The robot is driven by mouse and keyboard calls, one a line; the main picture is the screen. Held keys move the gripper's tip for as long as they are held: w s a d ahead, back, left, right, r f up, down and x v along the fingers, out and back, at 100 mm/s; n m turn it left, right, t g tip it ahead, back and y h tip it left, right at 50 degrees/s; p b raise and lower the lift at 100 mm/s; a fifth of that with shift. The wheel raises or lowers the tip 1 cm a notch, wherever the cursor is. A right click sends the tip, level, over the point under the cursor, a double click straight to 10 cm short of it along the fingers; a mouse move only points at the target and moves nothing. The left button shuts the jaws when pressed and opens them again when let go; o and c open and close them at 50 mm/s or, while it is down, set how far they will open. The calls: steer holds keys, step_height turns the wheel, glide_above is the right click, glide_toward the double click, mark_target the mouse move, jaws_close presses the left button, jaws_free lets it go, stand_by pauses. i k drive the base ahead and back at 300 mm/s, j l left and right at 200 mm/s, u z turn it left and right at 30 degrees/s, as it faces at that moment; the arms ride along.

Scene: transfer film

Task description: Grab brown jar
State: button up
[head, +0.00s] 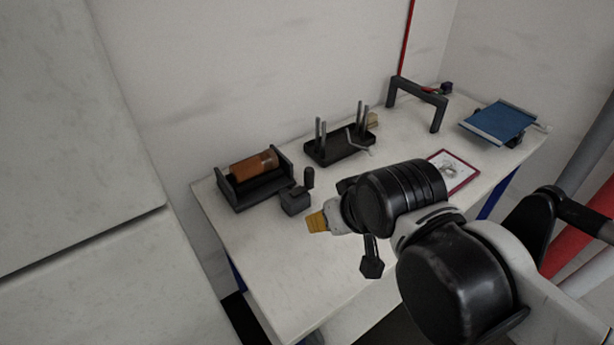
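The brown jar (254,165) lies on its side in a black cradle (252,191) at the left end of the white table. It is orange-brown, with a darker band at its right end. My gripper (317,221) is at the end of my arm over the front part of the table, to the right of and nearer than the jar, and apart from it. A yellow tip shows at its left end. Its fingers are not clear enough to tell whether they are open or shut. Nothing is seen held in it.
A small black block with a handle (296,201) stands between the jar and my gripper. Behind are a black tray with upright metal rods (339,148) and a black arch (418,95). A red-framed picture (453,171) and blue tray (500,122) are at right. The front left table is clear.

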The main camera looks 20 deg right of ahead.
mark_target(244, 171)
steer(key=i+l+u, duration=0.2)
steer(key=l, duration=0.65)
steer(key=l+u, duration=0.2)
steer(key=l, duration=0.65)
